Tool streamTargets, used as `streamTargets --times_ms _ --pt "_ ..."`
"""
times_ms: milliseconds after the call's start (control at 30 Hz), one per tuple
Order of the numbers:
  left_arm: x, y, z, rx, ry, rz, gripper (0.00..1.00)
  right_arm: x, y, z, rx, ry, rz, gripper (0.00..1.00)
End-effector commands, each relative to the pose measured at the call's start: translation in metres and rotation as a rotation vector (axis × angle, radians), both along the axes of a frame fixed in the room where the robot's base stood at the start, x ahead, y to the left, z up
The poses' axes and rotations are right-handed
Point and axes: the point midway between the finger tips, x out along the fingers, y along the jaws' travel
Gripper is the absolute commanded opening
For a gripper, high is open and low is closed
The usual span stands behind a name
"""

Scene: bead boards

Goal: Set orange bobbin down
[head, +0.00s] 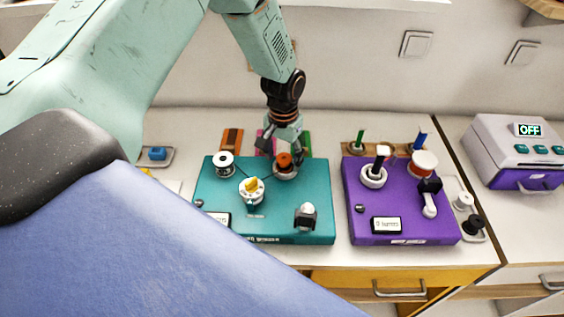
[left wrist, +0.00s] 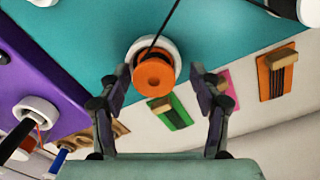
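The orange bobbin (head: 284,161) sits at a white ring seat near the back right corner of the teal board (head: 318,225). In the left wrist view the bobbin (left wrist: 153,76) shows its round end, with the white ring (left wrist: 172,46) behind it and a dark thread crossing it. My left gripper (head: 282,146) is above the bobbin with its fingers spread. In the left wrist view a gap shows between the bobbin and each finger of this gripper (left wrist: 161,80). Whether the bobbin is fully seated cannot be told. My right gripper is not in view.
The teal board also carries a white spool (head: 224,161), a yellow-topped knob (head: 252,188) and a grey-white knob (head: 306,213). A purple board (head: 376,206) with upright parts stands to the right. Small coloured holders stand behind, near the wall. A grey-purple box (head: 510,160) reads OFF.

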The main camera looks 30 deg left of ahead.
Motion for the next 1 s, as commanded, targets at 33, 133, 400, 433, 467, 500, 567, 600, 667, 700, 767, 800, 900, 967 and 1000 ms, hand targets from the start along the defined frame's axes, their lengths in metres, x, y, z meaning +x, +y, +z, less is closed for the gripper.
streamTargets --times_ms 33,133,400,433,467,500,567,600,667,700,767,800,900,967,1000 --pt "0.0 0.0 0.0 0.001 0.0 -0.001 0.58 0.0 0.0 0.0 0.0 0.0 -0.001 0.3" --pt "0.0 0.0 0.0 0.001 0.0 -0.001 0.49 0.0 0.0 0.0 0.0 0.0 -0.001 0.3" --pt "0.0 0.0 0.0 0.0 0.001 0.0 0.26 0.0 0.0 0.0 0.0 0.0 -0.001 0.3" --pt "0.0 0.0 0.0 0.0 0.001 0.0 0.24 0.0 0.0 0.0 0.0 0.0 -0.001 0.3" --pt "0.0 0.0 0.0 0.0 0.001 0.0 0.21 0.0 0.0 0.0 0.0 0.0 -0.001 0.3" --pt "-0.001 0.0 0.0 0.0 0.002 0.0 0.2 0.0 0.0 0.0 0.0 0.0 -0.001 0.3" --pt "-0.001 0.0 -0.001 0.001 0.002 -0.001 0.2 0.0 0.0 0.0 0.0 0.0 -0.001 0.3" --pt "-0.001 0.0 -0.001 0.001 0.002 -0.001 0.2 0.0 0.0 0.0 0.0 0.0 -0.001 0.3" --pt "-0.001 0.0 -0.001 0.001 0.003 -0.001 0.16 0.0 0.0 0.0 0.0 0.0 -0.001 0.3" --pt "-0.001 0.0 -0.001 0.001 0.003 -0.001 0.16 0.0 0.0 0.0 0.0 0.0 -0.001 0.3" --pt "-0.001 0.0 -0.001 0.0 0.003 -0.001 0.16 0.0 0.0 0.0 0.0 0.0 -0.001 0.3" --pt "-0.001 0.0 0.0 0.0 0.002 0.0 0.16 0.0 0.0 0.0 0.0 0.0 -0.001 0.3" --pt "0.0 0.0 0.005 0.0 0.001 0.0 0.16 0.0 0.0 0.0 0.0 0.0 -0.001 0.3" --pt "0.0 0.0 0.013 0.0 -0.001 0.0 0.16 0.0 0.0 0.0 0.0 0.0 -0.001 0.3" --pt "0.0 0.0 0.02 0.0 -0.001 0.0 0.16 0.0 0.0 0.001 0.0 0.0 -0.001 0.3"
